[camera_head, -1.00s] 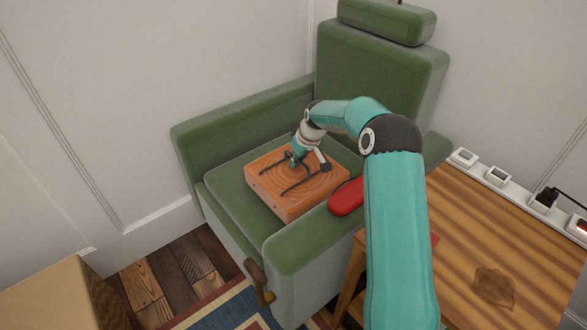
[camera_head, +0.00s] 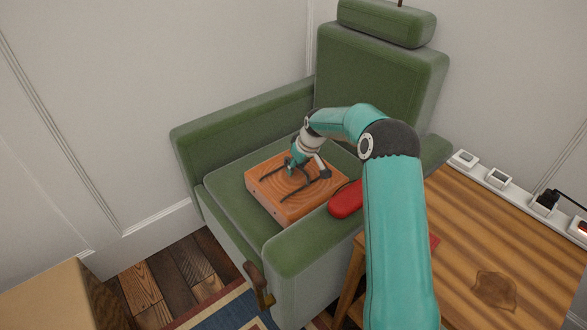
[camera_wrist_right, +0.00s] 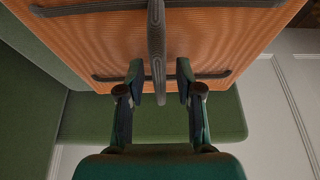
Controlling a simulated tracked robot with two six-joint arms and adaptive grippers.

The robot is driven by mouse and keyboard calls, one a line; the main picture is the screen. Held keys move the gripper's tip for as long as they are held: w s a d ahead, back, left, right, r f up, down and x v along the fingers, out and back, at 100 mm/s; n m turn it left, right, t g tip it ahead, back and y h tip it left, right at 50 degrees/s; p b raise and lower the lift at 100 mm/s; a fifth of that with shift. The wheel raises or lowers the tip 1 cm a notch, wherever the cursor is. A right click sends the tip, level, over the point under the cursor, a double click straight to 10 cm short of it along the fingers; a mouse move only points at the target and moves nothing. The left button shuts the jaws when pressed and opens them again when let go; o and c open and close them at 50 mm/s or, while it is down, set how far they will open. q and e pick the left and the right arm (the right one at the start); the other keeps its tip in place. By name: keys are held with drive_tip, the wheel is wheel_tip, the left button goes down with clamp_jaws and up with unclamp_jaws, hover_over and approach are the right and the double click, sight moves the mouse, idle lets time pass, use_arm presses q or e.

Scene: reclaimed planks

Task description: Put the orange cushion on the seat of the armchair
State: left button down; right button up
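The orange cushion (camera_head: 268,187), a square block with dark straps, lies flat over the front part of the green armchair's seat (camera_head: 228,190). My right gripper (camera_head: 308,172) is above the cushion's top, pointing down. In the right wrist view its two fingers (camera_wrist_right: 160,82) stand on either side of a dark raised strap (camera_wrist_right: 157,40), with a visible gap on each side, so it looks open. The cushion (camera_wrist_right: 210,50) fills the upper part of that view. The cushion's underside is hidden. My left gripper is not in view.
A red object (camera_head: 345,199) rests on the armchair's near armrest (camera_head: 300,242), partly behind my right arm. A wooden table (camera_head: 465,245) with a brown stain stands at right, with a power strip (camera_head: 497,179) along its back. A box (camera_head: 45,297) is at lower left.

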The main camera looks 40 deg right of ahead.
drive_tip(key=p+v, duration=0.2)
drive_tip(key=v, duration=1)
drive_tip(key=shift+a, duration=0.1)
